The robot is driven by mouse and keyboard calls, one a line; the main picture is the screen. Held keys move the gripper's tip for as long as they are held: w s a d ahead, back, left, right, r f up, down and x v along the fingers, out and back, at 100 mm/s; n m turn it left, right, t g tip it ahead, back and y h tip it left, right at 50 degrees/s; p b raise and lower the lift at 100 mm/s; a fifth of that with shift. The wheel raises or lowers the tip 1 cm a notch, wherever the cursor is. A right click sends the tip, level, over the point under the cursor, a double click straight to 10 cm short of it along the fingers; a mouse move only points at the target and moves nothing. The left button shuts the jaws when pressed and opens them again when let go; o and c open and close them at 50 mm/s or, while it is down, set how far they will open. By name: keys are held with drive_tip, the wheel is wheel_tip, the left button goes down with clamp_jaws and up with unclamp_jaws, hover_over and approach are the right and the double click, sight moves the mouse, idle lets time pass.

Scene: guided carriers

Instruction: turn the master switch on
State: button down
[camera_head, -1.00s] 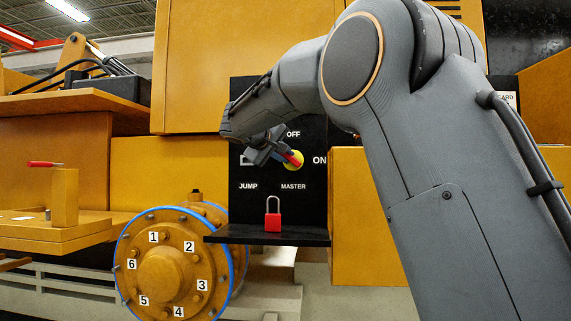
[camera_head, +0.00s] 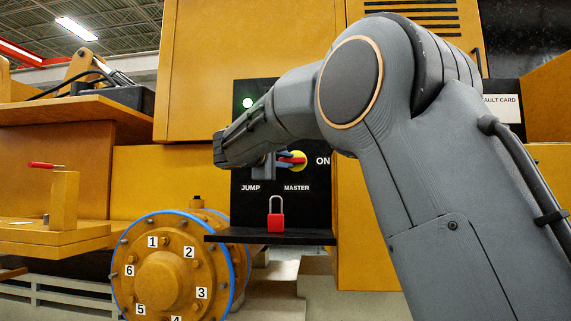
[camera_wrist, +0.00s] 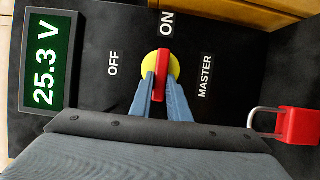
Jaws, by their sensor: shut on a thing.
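The master switch is a red handle (camera_head: 297,160) on a yellow disc (camera_head: 302,166) in the black panel. In the head view the handle lies about level, in line with the ON label. In the wrist view the red handle (camera_wrist: 163,62) points straight at the ON label (camera_wrist: 167,23), with the OFF label (camera_wrist: 113,63) off to its left. My gripper (camera_head: 284,162) is at the switch. In the wrist view its two blue fingers (camera_wrist: 160,88) are shut on the handle, one on each side. My arm hides the OFF label in the head view.
A red padlock (camera_head: 275,222) stands on the black shelf (camera_head: 225,236) below the switch. A green light (camera_head: 248,102) shows on the panel; the wrist view display (camera_wrist: 46,60) reads 25.3 V. A numbered flange (camera_head: 160,278) is lower left. A red-handled lever (camera_head: 45,165) is far left.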

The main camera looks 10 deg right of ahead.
idle(0.4)
drive_tip(key=c, duration=1.7)
unclamp_jaws()
drive_tip(key=v, duration=0.7)
drive_tip(key=shift+s+a+f, duration=0.1)
drive_tip(key=shift+s+a, duration=0.15)
drive_tip(key=shift+s, duration=0.05)
